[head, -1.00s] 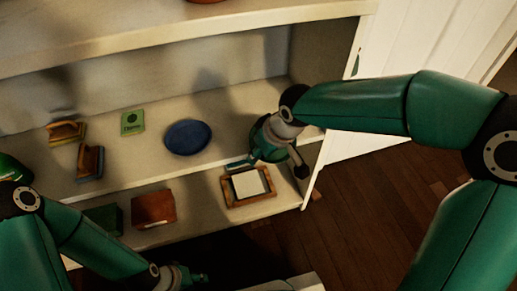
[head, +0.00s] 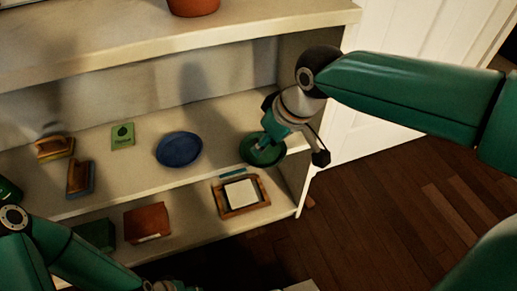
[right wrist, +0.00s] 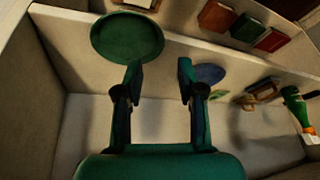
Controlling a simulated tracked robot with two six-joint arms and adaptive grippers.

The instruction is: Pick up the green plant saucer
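The green plant saucer (head: 250,157) lies on the middle shelf near its right end, partly hidden by my right gripper (head: 266,144), which is over it. In the right wrist view the saucer (right wrist: 127,37) is a round dark green dish beyond the fingertips, up and to the left. My right gripper (right wrist: 160,66) is open with nothing between its fingers. Its left fingertip overlaps the saucer's lower rim; whether it touches, I cannot tell. My left gripper (head: 172,287) is cut off at the bottom edge of the head view, so its opening is hidden.
A blue dish (head: 179,149) lies left of the saucer on the same shelf. A green box (head: 122,136) and two brushes (head: 55,147) (head: 80,178) are farther left. A wooden frame (head: 240,195) is on the lower shelf. The cabinet's side wall (head: 300,165) is close on the right.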

